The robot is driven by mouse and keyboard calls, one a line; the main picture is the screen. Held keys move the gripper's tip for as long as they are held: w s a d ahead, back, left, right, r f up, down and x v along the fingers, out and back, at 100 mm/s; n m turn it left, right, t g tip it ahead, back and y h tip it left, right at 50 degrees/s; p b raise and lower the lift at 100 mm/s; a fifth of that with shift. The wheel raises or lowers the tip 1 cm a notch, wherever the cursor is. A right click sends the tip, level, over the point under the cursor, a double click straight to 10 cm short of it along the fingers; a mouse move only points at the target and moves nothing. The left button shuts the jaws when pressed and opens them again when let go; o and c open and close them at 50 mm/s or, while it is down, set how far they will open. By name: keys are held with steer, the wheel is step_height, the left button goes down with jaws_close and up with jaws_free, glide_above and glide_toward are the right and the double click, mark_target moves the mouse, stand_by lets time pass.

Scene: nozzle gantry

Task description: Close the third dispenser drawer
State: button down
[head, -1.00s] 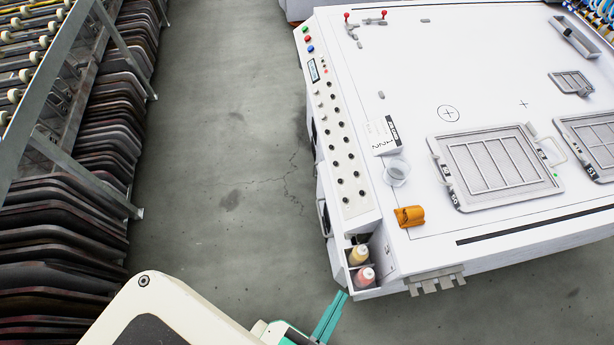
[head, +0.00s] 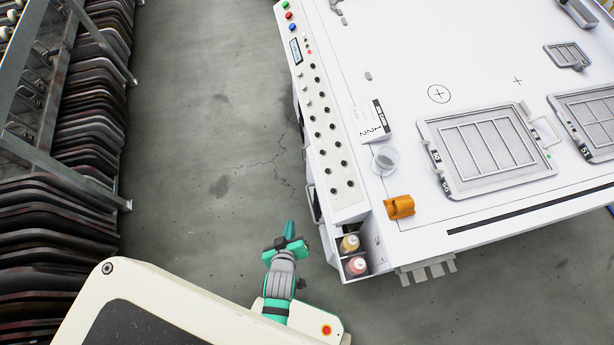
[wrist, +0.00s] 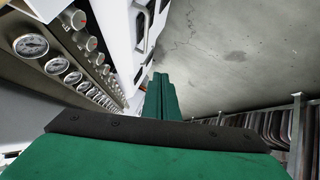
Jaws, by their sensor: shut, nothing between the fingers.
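My gripper (head: 287,240) is shut and empty, with green fingers, just left of the white machine (head: 430,70) in the head view. The closed fingers (wrist: 162,98) also show in the wrist view, pointing along the machine's side. White drawer fronts with dark handles (wrist: 142,28) show there, ahead and slightly left of the fingertips, with no contact visible. In the head view only a handle edge (head: 312,205) juts from the machine's left side; the drawers are mostly hidden below the control panel. I cannot tell which drawer is third or how far it is out.
Gauges (wrist: 32,46) line the panel at left in the wrist view. An open holder with bottles (head: 349,243) sits at the machine's near corner. Racks of dark boards (head: 70,190) stand far left. The grey floor (head: 200,130) between is clear.

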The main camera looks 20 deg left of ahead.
steer(key=w+a+f+n+g+h, duration=0.1)
steer(key=w+a+f+n+g, duration=0.4)
steer(key=w+a+f+n, duration=0.4)
steer(key=w+r+n+g+h, duration=0.2)
steer(key=w+r+n+h, duration=0.4)
steer(key=w, duration=0.4)
steer(key=w+d+f, duration=0.4)
steer(key=d+f, duration=0.2)
steer(key=f, duration=0.2)
steer(key=shift+w+n+y, duration=0.3)
steer(key=shift+w+n, duration=0.05)
steer(key=shift+n, duration=0.05)
steer(key=shift+f, duration=0.15)
